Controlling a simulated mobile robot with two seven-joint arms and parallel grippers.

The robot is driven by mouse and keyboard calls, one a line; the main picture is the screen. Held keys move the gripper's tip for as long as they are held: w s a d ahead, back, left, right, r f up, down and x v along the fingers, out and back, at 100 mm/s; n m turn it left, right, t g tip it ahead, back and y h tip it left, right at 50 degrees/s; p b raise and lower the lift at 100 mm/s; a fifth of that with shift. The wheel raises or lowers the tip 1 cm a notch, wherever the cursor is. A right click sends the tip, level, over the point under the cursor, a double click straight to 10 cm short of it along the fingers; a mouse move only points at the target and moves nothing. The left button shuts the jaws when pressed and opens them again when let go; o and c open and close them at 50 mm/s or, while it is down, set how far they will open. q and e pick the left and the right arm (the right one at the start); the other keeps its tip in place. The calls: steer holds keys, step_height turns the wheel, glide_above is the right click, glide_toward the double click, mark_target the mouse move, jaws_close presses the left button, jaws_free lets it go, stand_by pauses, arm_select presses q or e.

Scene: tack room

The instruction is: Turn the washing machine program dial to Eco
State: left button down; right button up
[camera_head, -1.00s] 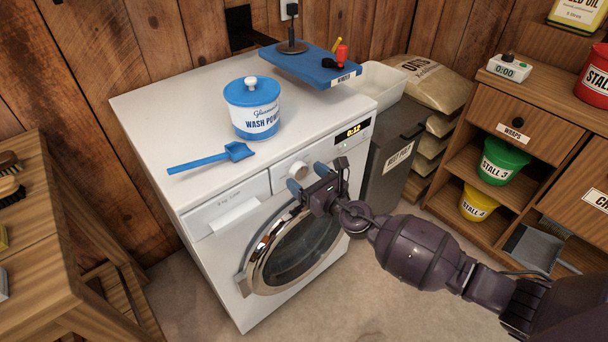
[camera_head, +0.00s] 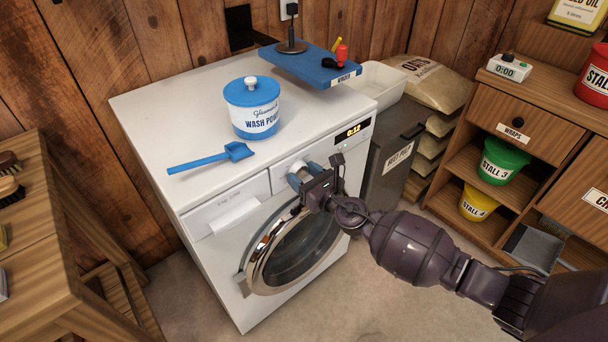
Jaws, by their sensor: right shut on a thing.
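The white washing machine (camera_head: 215,262) stands against the wood wall, its round door (camera_head: 290,256) closed. Its program dial (camera_head: 297,168) is a white knob on the front panel, left of the lit display (camera_head: 354,131) that reads 0:12. My right gripper (camera_head: 299,177) comes in from the right and is shut on the dial, its blue fingertips around it. The fingers and gripper body hide most of the dial, and I cannot read its marks or tell where it points. My left gripper is not in view.
A wash powder tub (camera_head: 252,110), a blue scoop (camera_head: 211,158) and a blue board (camera_head: 305,64) lie on the machine top. A grey bin (camera_head: 390,170) stands close at its right. A wooden bench (camera_head: 60,220) is at left.

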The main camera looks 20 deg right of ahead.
steer(key=shift+m, duration=0.3)
steer(key=shift+m, duration=0.9)
steer(key=m, duration=0.3)
steer(key=shift+m+b, duration=0.3)
steer(key=shift+m, duration=0.1)
steer(key=m, duration=0.2)
steer(key=shift+r+m, duration=0.1)
steer(key=shift+m, duration=0.2)
steer(key=m+p, duration=0.1)
steer(key=m, duration=0.3)
steer(key=shift+r, duration=0.1)
steer(key=m+p, duration=0.1)
steer(key=m, duration=0.2)
steer(key=shift+m, duration=0.8)
steer(key=shift+p, duration=0.3)
